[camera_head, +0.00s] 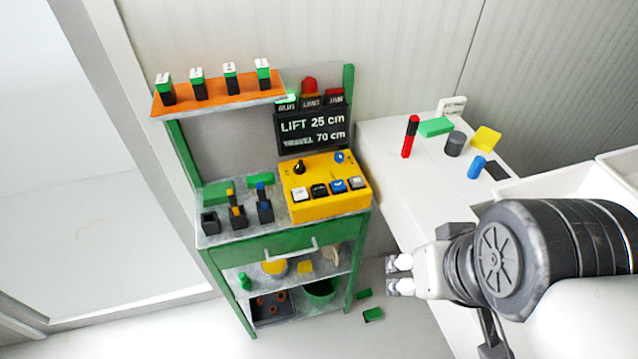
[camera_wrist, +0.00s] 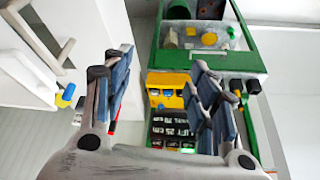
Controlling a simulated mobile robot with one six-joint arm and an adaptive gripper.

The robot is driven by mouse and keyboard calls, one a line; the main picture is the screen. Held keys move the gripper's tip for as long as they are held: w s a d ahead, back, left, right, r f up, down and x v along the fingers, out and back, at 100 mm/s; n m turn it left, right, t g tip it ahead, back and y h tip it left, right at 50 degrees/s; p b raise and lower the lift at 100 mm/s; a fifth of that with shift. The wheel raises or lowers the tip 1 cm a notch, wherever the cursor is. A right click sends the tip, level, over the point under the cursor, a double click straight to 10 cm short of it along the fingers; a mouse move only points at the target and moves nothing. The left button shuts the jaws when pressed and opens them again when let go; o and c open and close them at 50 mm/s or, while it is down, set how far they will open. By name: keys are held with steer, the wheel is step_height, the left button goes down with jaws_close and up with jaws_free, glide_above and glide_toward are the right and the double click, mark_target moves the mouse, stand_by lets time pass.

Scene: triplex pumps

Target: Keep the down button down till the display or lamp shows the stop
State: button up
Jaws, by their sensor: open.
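The yellow control box (camera_head: 325,203) stands on the green cart's top. It bears a row of white, black, blue and pale buttons (camera_head: 328,188), with a black knob and a blue knob behind. I cannot read which button is the down one. The display (camera_head: 313,128) behind reads "LIFT 25 cm" and "TRAVEL 70 cm". Above it, the left lamp (camera_head: 287,102) looks bright green; the middle and right ones are red. My gripper (camera_head: 400,274) is open and empty, right of the cart and apart from the box. The wrist view shows the box (camera_wrist: 165,90) upside down, beyond the fingers.
An orange shelf (camera_head: 218,104) with several green-and-black blocks is above the cart's left side. Black holders (camera_head: 238,214) stand left of the box. A white table (camera_head: 385,135) with loose coloured parts is at right. Green pieces (camera_head: 373,314) lie on the floor.

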stand_by(0.3)
jaws_close()
stand_by(0.6)
stand_by(1.2)
